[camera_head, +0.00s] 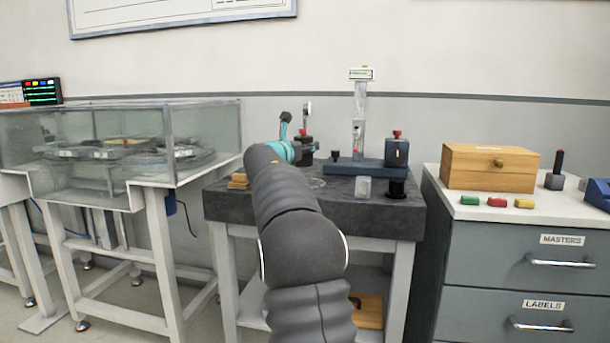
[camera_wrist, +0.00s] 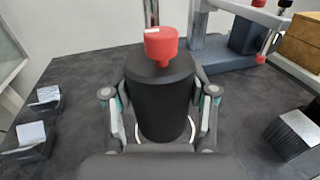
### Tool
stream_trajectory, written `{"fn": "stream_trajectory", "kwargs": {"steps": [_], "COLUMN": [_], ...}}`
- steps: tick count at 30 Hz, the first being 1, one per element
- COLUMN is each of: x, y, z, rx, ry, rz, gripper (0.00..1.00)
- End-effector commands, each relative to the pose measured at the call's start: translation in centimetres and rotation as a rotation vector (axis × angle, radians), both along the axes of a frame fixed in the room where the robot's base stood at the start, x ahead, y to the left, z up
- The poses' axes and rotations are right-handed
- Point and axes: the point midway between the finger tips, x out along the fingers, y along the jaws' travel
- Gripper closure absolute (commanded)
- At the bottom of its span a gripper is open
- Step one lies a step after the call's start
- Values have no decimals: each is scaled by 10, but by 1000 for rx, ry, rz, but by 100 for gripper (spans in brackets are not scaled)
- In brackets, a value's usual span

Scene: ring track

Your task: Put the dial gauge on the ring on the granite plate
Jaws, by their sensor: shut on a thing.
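The dial gauge (camera_head: 304,147) has a black round body with a red knob on top and a thin post with a pale disc above it in the head view. My gripper (camera_head: 296,150) is shut on its black body. In the wrist view the gauge body (camera_wrist: 160,95) stands upright between the two fingers of my gripper (camera_wrist: 160,112). The pale ring (camera_head: 317,183) is marked on the dark granite plate (camera_head: 270,203). In the wrist view, arcs of the ring (camera_wrist: 193,130) show beside the body's lower end; I cannot tell whether the body touches the plate.
A blue-based stand (camera_head: 345,167) with a tall column and a red-knobbed block (camera_head: 397,150) stands at the back right of the plate.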

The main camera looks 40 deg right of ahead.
Motion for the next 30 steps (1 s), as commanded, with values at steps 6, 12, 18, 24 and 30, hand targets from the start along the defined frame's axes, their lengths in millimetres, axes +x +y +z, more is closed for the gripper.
{"fn": "stream_trajectory", "kwargs": {"steps": [6, 12, 18, 24, 30], "x": [-1, -1, -1, -1, -1], "y": [0, 0, 0, 0, 0], "z": [-21, -45, -59, -58, -63], "rx": [-3, -2, -2, -3, -1], "ry": [-4, -1, -3, -4, -2], "rz": [-1, -1, 0, 0, 0], "gripper": [100, 100, 100, 100, 36]}}
